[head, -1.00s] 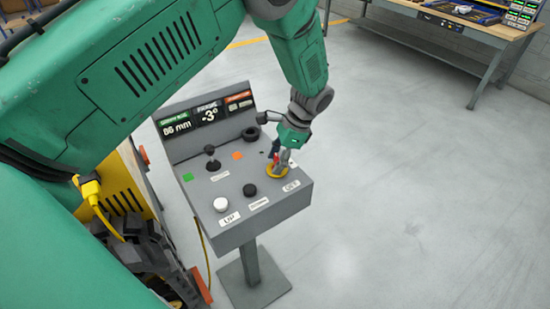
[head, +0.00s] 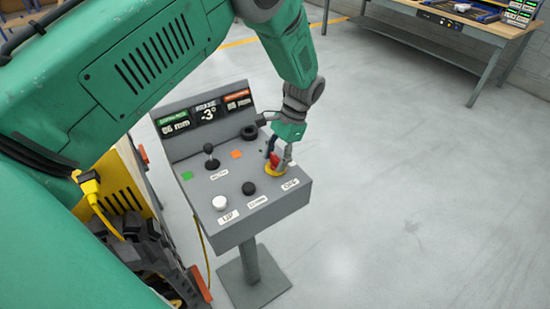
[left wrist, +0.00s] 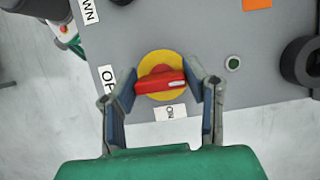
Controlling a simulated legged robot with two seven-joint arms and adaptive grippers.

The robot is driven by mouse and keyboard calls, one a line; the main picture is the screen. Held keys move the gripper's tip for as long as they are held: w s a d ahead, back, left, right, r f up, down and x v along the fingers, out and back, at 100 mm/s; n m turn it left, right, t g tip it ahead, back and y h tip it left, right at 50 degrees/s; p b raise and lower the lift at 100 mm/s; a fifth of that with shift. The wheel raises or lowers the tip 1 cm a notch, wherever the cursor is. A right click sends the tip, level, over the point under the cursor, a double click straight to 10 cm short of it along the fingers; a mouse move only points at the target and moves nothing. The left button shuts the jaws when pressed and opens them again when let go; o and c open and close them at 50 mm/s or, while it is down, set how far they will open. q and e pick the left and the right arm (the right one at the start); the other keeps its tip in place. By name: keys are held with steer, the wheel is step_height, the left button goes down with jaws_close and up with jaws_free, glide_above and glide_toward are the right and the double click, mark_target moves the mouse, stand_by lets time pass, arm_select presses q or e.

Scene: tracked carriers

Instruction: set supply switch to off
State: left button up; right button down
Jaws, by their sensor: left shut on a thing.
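The supply switch is a red handle (left wrist: 160,85) on a round yellow plate (left wrist: 157,65) on the grey control panel. In the left wrist view the handle lies nearly crosswise, with a white mark near its right end. A label beginning "OF" (left wrist: 106,80) is to its left, partly hidden by a finger; an "ON" label (left wrist: 170,113) is below it. My left gripper (head: 277,157) is shut on the handle, with one finger at each end. The yellow plate also shows in the head view (head: 275,171). My right gripper is not in view.
The console (head: 232,236) also carries a white button (head: 220,203), a black button (head: 249,188), a black joystick (head: 211,158) and a black ring-shaped knob (head: 250,132). A workbench (head: 485,33) stands at the back right. The floor right of the console is clear.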

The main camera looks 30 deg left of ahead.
arm_select(q)
steer(key=shift+w+r, duration=0.15)
steer(key=shift+w, duration=0.15)
steer(key=o, duration=1.1)
steer(key=shift+o, duration=0.2)
steer(key=shift+d, duration=0.1)
steer(key=v, duration=1.1)
steer(key=shift+w+r, duration=0.25)
steer(key=shift+r, duration=0.1)
steer(key=shift+f, duration=0.1)
